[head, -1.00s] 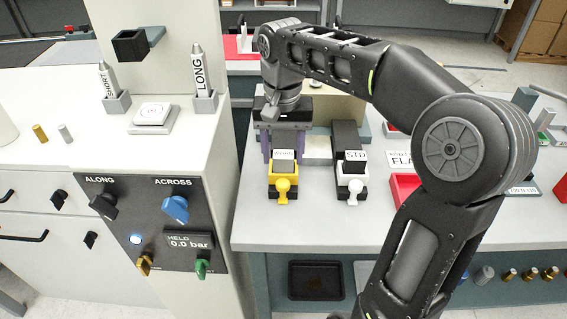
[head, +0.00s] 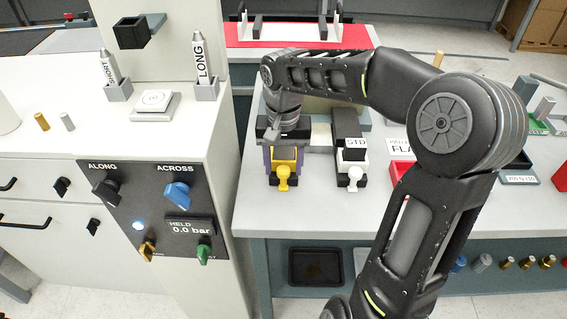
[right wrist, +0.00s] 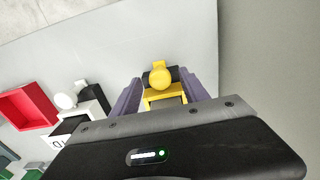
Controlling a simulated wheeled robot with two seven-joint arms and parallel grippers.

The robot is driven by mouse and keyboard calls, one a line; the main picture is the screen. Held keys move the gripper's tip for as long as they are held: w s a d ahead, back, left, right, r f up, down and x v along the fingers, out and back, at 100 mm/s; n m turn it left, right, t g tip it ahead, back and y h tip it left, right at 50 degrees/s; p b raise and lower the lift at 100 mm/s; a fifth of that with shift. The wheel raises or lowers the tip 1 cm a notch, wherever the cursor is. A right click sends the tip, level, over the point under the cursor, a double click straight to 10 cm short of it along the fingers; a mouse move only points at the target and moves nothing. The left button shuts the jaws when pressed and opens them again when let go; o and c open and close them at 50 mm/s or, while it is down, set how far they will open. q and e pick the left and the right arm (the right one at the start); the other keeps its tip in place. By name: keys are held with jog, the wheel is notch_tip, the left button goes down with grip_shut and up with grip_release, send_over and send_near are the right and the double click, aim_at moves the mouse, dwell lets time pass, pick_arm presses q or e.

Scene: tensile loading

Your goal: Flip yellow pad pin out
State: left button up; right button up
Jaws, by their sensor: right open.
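The yellow pad (head: 284,155) sits on the bench, with a yellow round-headed pin (head: 283,173) at its front. In the right wrist view the pin (right wrist: 161,78) shows at the top and the yellow pad (right wrist: 165,96) below it, between my fingers. My right gripper (head: 283,158) is open, its purple fingers on either side of the yellow pad. Whether they touch it I cannot tell. The right wrist view shows the right gripper (right wrist: 168,92) close over the pad, its body hiding the pad's rear part. My left gripper is not in view.
A white pad with an STD label (head: 354,155) stands just right of the yellow one. A red tray (head: 403,170) lies farther right. A panel with knobs and a pressure display (head: 188,228) is at left. The bench front (head: 310,215) is clear.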

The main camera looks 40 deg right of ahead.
jog(key=shift+f, duration=0.15)
jog(key=shift+c, duration=0.4)
grip_shut()
dwell(1.0)
